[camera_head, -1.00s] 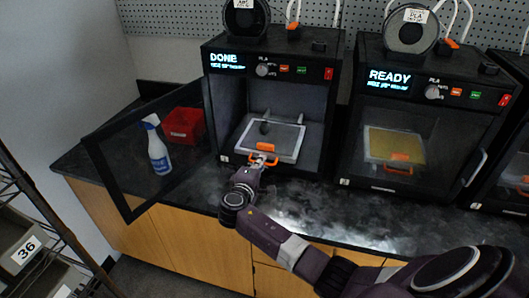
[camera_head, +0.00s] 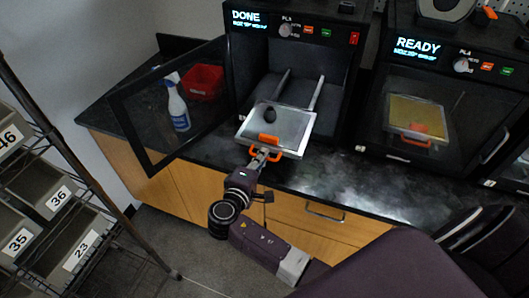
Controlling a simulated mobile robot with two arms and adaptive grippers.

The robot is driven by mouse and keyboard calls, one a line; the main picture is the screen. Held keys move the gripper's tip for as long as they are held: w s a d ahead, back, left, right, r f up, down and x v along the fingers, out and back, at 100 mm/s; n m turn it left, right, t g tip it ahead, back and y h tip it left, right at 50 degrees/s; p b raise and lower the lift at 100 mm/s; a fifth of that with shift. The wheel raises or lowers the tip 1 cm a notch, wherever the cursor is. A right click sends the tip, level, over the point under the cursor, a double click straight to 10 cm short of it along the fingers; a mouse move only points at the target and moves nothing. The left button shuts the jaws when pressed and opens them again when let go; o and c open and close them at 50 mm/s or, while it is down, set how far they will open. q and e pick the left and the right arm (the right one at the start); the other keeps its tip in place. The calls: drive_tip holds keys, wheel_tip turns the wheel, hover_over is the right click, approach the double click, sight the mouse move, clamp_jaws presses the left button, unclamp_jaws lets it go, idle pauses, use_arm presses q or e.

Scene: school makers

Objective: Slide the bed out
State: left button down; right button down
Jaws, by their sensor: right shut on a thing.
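The bed (camera_head: 290,124) is a light grey plate with an orange handle at its front edge. It sticks out of the left printer (camera_head: 240,75), whose screen reads DONE, and lies past the printer's front. Two rails (camera_head: 318,92) show inside the chamber behind it. My right gripper (camera_head: 262,157) is shut on the bed's orange handle (camera_head: 290,154), in front of the counter edge. My left gripper is not in view.
The printer's dark glass door (camera_head: 145,118) stands open to the left. Behind it are a white spray bottle (camera_head: 178,108) and a red bin (camera_head: 205,82). A second printer (camera_head: 440,75), reading READY, stands closed at right. A rack with numbered bins (camera_head: 40,185) stands at left.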

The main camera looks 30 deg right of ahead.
drive_tip(key=shift+s+a+f, duration=0.15)
drive_tip(key=shift+a+f, duration=0.05)
drive_tip(key=shift+f, duration=0.05)
drive_tip(key=c, duration=2.5)
unclamp_jaws()
drive_tip(key=shift+o, duration=0.5)
drive_tip(key=shift+s+a+r, duration=0.1)
drive_tip(key=shift+s+r, duration=0.05)
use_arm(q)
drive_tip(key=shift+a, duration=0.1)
use_arm(e)
drive_tip(key=v, duration=1.2)
